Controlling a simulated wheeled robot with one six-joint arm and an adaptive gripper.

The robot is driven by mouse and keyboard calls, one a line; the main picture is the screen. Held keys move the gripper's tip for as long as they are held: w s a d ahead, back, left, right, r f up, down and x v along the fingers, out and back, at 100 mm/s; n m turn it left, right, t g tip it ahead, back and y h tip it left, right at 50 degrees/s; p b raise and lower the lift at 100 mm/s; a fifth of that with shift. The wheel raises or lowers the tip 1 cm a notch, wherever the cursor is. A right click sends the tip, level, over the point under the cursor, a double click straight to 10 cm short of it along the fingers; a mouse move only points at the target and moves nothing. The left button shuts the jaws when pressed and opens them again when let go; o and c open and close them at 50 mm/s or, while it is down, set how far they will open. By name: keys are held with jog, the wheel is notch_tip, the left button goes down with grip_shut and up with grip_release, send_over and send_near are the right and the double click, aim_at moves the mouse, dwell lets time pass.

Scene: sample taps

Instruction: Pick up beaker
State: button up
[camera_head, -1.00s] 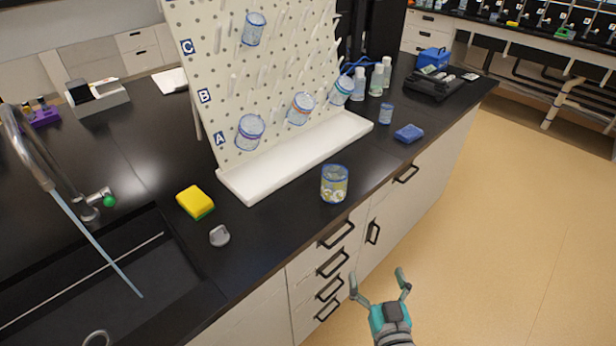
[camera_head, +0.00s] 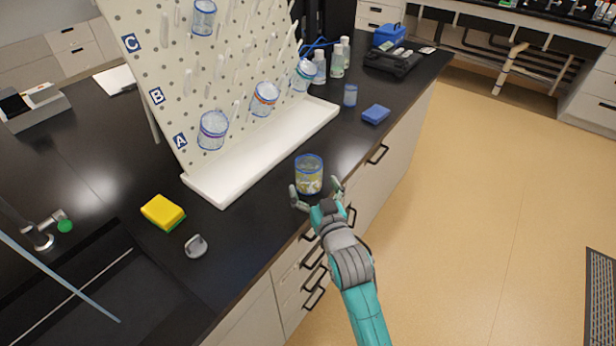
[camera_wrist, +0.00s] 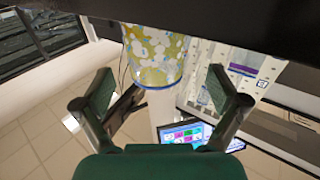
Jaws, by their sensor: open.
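A clear beaker (camera_head: 309,170) with a blue rim and a yellow, white-spotted lower part stands upright on the black counter near its front edge. It also shows at the top of the wrist view (camera_wrist: 155,55), where its yellow patterned wall lies ahead of and between the finger lines. My gripper (camera_head: 315,190) is open and empty at the near side of the beaker, one fingertip low on each side. In the wrist view, my gripper (camera_wrist: 162,90) has its two fingers wide apart. I cannot tell whether either finger touches the beaker.
A pegboard rack (camera_head: 215,90) with several beakers hanging on it stands behind, over a white drip tray (camera_head: 262,155). A yellow sponge (camera_head: 162,212) and a grey stopper-like piece (camera_head: 196,246) lie to the left. A blue sponge (camera_head: 376,114) and a small blue-rimmed container (camera_head: 350,95) stand to the right.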

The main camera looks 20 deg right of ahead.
aim_at(312, 181)
jog(key=shift+w+d+f, duration=0.15)
jog(key=shift+w, duration=1.15)
jog(key=shift+w+d+f, duration=0.1)
jog(key=shift+w+d, duration=0.05)
jog(key=shift+w, duration=1.15)
jog(key=shift+c, duration=0.2)
jog(key=c, duration=1.1)
notch_tip(312, 181, up, 10)
